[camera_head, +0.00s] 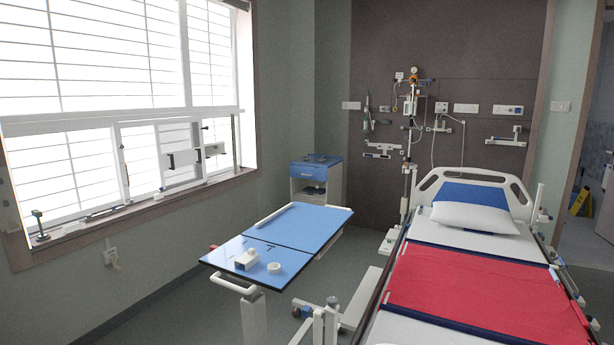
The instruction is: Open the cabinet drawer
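A small bedside cabinet (296,187) stands in the far corner, left of the bed's head end. Its top and its upper front panel (305,171) are blue, and the body is pale. The blue panel looks like a drawer front and appears flush with the body. Below it is an open-looking shelf space (313,188) with something dark or blue inside, too small to tell. The overbed table hides the cabinet's lower part. My gripper is not in this view.
A blue-topped overbed table (318,223) with small white items stands between me and the cabinet. A hospital bed (480,285) with a red cover fills the right. Grey floor (180,310) is clear along the window wall at left. A doorway is at far right.

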